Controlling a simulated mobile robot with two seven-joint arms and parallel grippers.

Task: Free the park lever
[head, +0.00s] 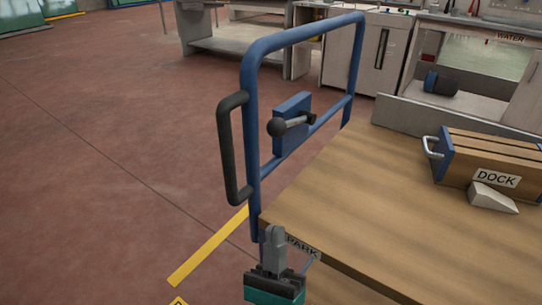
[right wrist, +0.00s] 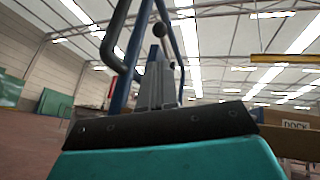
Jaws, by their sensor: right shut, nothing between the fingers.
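A blue tubular push frame (head: 250,75) with a black grip bar (head: 229,150) stands at the left end of a wooden-topped cart (head: 370,200). My right gripper (head: 271,232) is shut and empty, pointing up beside the cart's corner, below the knob. It also shows in the right wrist view (right wrist: 157,72). My left gripper is out of view.
A slatted wooden box (head: 500,150) marked DOCK, with a metal handle (head: 432,147) and a grey wedge (head: 492,197), sits on the cart's right. Benches and a WATER tank (head: 490,55) stand behind. The red floor to the left is open, with a yellow line (head: 208,247).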

